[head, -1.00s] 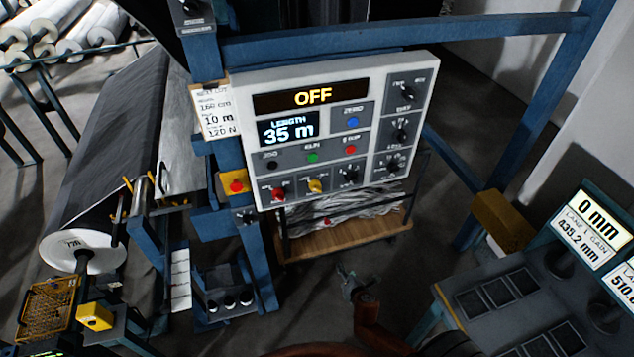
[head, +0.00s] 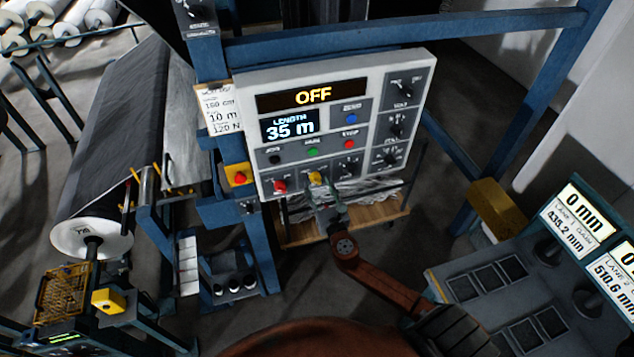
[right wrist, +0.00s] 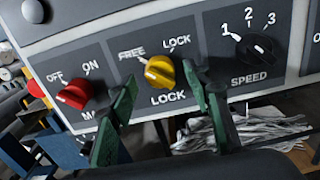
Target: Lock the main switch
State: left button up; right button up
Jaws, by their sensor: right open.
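The control panel (head: 385,75) shows OFF on its top display. In its bottom row is the red main switch (head: 280,186), which in the right wrist view (right wrist: 75,92) is turned toward OFF. Beside it is the yellow LOCK knob (head: 315,178). In the right wrist view the yellow knob (right wrist: 160,70) appears turned to the left, toward FREE. My right gripper (head: 320,196) is open at the panel's lower edge. In the right wrist view its green fingers (right wrist: 163,82) stand on either side of the yellow knob; contact cannot be told. My left gripper is not in view.
The SPEED knob (right wrist: 258,47) sits right of the yellow knob. A red button on a yellow box (head: 238,175) is left of the panel. A blue frame post (head: 262,245) stands below, and a desk console (head: 520,290) lies at the right.

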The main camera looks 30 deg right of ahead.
jog(key=shift+w+d, duration=0.15)
jog(key=shift+w, duration=0.5)
jog(key=shift+c, duration=0.7)
jog(key=c, duration=1)
